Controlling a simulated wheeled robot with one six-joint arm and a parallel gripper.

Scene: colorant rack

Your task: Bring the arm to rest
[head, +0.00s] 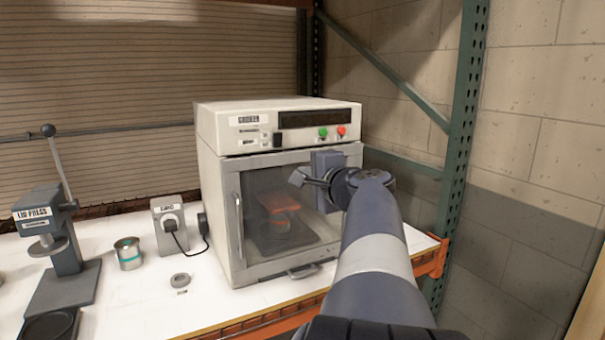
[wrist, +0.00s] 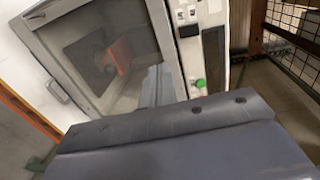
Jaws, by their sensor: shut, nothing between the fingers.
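My arm reaches forward from the bottom of the head view. My gripper (head: 300,177) is at its far end, in front of the upper part of the cabinet's glass door. It is shut and holds nothing. In the wrist view, my grey gripper body covers the lower part and hides the fingertips. The white cabinet (head: 215,145) stands on the white bench, and its door (head: 237,228) is shut. An orange-red thing (head: 279,202) shows dimly behind the glass. I cannot tell whether my gripper touches the door.
A lid press (head: 62,235) stands at the left of the bench (head: 130,305). A small can (head: 128,253), a grey switch box (head: 170,225) with a plug, and a grey ring (head: 180,280) are left of the cabinet. A green rack post (head: 465,130) rises at the right.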

